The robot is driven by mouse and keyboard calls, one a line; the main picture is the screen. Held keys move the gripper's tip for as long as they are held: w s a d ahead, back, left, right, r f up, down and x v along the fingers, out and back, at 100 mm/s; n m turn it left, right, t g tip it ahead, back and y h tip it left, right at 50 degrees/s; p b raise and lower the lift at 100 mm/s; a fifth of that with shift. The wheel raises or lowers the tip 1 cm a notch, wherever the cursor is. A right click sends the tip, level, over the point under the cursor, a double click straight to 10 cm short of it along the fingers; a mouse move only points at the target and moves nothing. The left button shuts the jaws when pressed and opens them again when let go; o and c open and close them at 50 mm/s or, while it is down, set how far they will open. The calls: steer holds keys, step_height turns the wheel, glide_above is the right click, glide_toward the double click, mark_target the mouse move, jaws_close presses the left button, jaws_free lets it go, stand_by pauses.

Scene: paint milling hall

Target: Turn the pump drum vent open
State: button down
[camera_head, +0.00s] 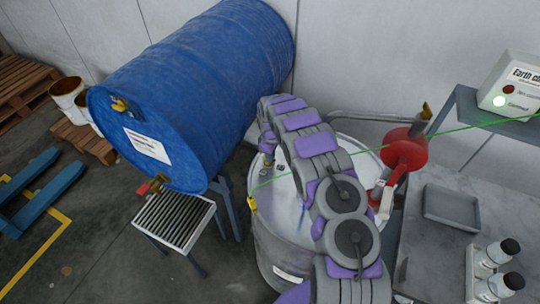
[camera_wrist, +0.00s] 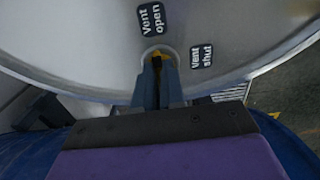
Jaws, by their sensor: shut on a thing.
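The pump drum (camera_head: 270,240) is a pale grey steel drum with a light lid, under my arm in the head view. In the wrist view its lid (camera_wrist: 80,45) fills the top. A small yellow vent (camera_wrist: 157,53) shows just past my fingertips, in a round recess at the lid's edge. A "Vent open" label (camera_wrist: 151,18) lies above it and a "Vent shut" label (camera_wrist: 201,56) to its right. My gripper (camera_wrist: 158,70) is shut on the vent. The fingers hide most of it, so I cannot tell how far it is turned.
A red hand pump (camera_head: 405,150) stands right of my arm. A yellow clamp (camera_head: 252,203) with a green wire grips the drum rim. A blue drum (camera_head: 190,85) lies on a stand at left. An earth control box (camera_head: 512,85) sits on a shelf at right.

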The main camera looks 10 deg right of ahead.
steer(key=shift+w+r, duration=0.2)
steer(key=c, duration=1.2)
jaws_free()
steer(key=shift+s+f, duration=0.1)
steer(key=shift+f, duration=0.05)
step_height(320, 180, up, 17)
steer(key=shift+r+p, duration=0.2)
steer(key=shift+p, duration=0.1)
